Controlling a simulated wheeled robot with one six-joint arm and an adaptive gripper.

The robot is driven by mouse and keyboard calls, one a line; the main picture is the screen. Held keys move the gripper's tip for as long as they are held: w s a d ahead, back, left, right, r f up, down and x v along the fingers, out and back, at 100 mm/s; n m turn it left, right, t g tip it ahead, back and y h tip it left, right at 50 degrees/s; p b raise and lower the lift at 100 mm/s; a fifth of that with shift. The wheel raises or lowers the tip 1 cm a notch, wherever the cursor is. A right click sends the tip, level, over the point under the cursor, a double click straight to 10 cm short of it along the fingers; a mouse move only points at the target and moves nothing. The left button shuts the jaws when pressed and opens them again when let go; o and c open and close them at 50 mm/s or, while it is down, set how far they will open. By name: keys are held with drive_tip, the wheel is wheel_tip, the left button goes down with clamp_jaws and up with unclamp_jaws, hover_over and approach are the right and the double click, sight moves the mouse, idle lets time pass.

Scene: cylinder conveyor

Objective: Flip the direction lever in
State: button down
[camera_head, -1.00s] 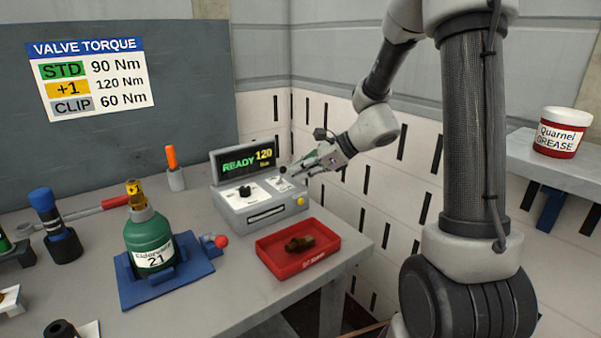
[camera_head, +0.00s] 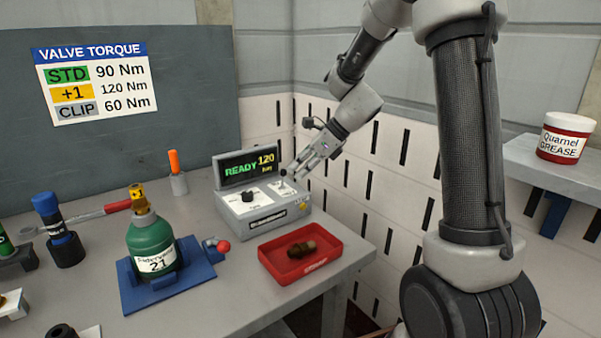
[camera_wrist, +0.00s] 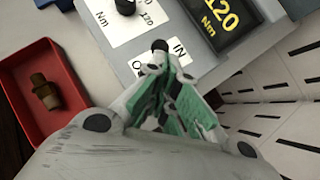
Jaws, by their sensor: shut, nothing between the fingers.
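The grey control box (camera_head: 238,217) stands at the back of the bench, with a display (camera_head: 246,167) reading READY 120 Nm. Its direction lever has a black knob (camera_wrist: 160,46) on a white plate (camera_wrist: 181,53) marked IN, with a partly hidden O-word at the other end. The knob also shows in the head view (camera_head: 283,172). My gripper (camera_head: 292,175) is shut and empty, its fingertips right at the lever. In the wrist view the fingertips (camera_wrist: 158,66) are just below the knob; I cannot tell whether they touch it.
A black dial (camera_head: 246,194) sits on the box left of the lever. A red tray (camera_head: 270,268) with a brass fitting (camera_head: 301,249) lies in front. A green bottle (camera_head: 148,240) stands in a blue holder (camera_head: 133,293) at left. A slotted wall (camera_head: 345,190) is close behind my gripper.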

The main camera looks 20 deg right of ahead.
drive_tip(key=shift+w+a+r+m+g+h, duration=0.2)
drive_tip(key=shift+w+g, duration=0.2)
drive_tip(key=shift+g, duration=0.15)
drive_tip(key=shift+w+a+r+m+g+h, duration=0.1)
drive_tip(key=shift+w+g+h, duration=0.1)
drive_tip(key=shift+w+g, duration=0.45)
drive_tip(key=shift+g, duration=0.5)
drive_tip(key=shift+w+a+r+h, duration=0.1)
drive_tip(key=shift+w+a+h, duration=0.05)
drive_tip(key=shift+w+h, duration=0.2)
idle(0.4)
drive_tip(key=shift+r, duration=0.1)
idle(0.9)
drive_tip(key=shift+r, duration=0.7)
